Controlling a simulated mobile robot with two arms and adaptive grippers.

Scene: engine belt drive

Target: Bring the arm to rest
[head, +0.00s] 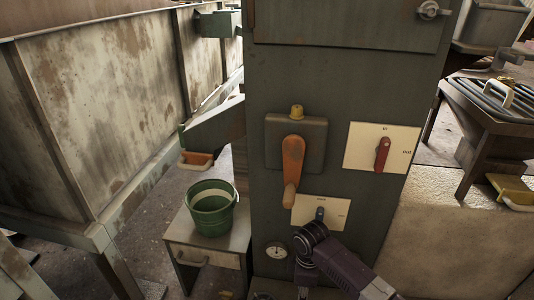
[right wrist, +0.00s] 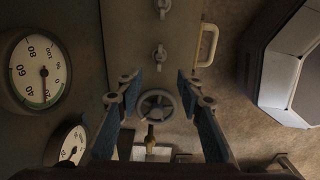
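My right arm comes into the head view from the bottom right, in front of the grey-green cabinet (head: 345,85). Its dark joint lies just below the lower switch plate (head: 332,212) and partly covers it. The fingers there cannot be made out. In the right wrist view my right gripper (right wrist: 157,88) is open, its blue-padded fingers apart with nothing held between them. A grey handwheel (right wrist: 172,98) shows beyond the gap, with a small brass fitting (right wrist: 150,138) below it. My left gripper is in neither view.
The cabinet carries an orange lever (head: 292,165) pointing down and a red switch (head: 382,154). A green bucket (head: 212,212) stands on a small table (head: 180,240) to the left. Gauges (right wrist: 40,72) are close at the left of the wrist view; a pale handle (right wrist: 208,45) is at upper right.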

